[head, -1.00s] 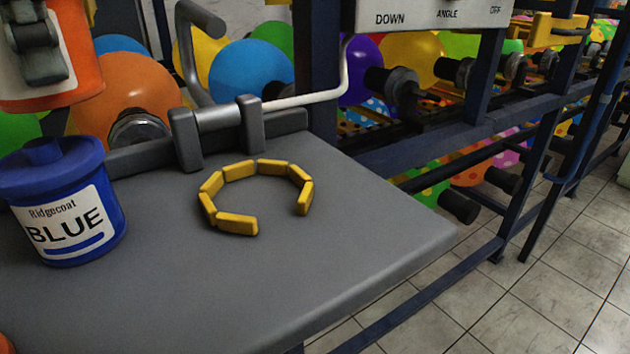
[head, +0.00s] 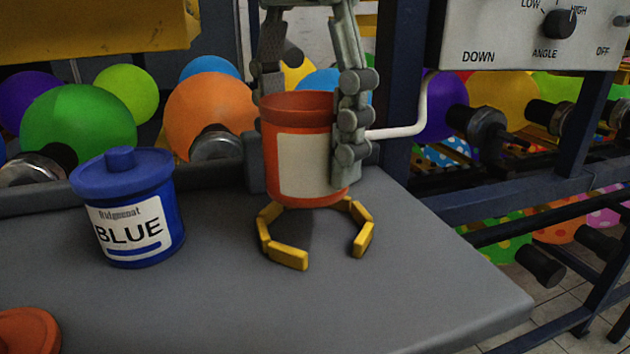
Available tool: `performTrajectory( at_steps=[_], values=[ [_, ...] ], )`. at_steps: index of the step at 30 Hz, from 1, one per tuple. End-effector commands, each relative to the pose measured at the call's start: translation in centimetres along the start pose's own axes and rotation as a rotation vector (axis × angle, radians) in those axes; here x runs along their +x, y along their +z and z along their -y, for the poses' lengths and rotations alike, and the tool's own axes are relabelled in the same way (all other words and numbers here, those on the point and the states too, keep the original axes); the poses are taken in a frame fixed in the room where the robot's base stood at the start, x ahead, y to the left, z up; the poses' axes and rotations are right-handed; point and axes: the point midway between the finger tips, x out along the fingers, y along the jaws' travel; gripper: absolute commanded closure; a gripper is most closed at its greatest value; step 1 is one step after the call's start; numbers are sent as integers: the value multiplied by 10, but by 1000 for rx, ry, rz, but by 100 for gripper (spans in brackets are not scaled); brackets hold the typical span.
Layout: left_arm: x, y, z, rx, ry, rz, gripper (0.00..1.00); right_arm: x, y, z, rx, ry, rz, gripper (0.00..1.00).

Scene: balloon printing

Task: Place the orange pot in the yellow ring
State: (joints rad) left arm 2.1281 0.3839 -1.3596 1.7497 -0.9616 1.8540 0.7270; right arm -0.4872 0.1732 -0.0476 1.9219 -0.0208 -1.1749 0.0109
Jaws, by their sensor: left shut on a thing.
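The orange pot (head: 301,168) has no lid on and a blank pale label faces me. My left gripper (head: 306,140) comes down from above, with its fingers on either side of the pot, shut on it. The pot is upright over the back part of the yellow ring (head: 288,258), hiding the ring's far side. A shadow lies inside the ring under it; I cannot tell for sure how far the base is above the table. The ring lies flat on the grey table (head: 400,290), with its gap toward me. My right gripper is not in view.
A lidded blue pot (head: 127,210) stands left of the ring. An orange lid-like piece (head: 28,330) lies at the near left. A control box (head: 530,35) and a white bent rod (head: 405,130) are at the back right. The table right of the ring is clear.

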Motion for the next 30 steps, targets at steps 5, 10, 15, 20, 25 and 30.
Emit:
performTrajectory(
  at_steps=[5, 10, 15, 20, 25, 30],
  values=[
    [8, 4, 5, -1, 1, 0, 77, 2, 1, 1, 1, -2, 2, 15],
    [31, 4, 4, 0, 0, -2, 77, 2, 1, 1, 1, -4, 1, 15],
    [44, 4, 5, 0, 0, 1, 77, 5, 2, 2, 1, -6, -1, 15],
    [44, 4, 5, 0, 0, 1, 77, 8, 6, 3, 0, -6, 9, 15],
    [47, 4, 5, 0, 0, 1, 77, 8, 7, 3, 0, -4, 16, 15],
    [47, 4, 5, 0, 0, 0, 24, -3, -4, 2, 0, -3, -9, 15]
  ],
)
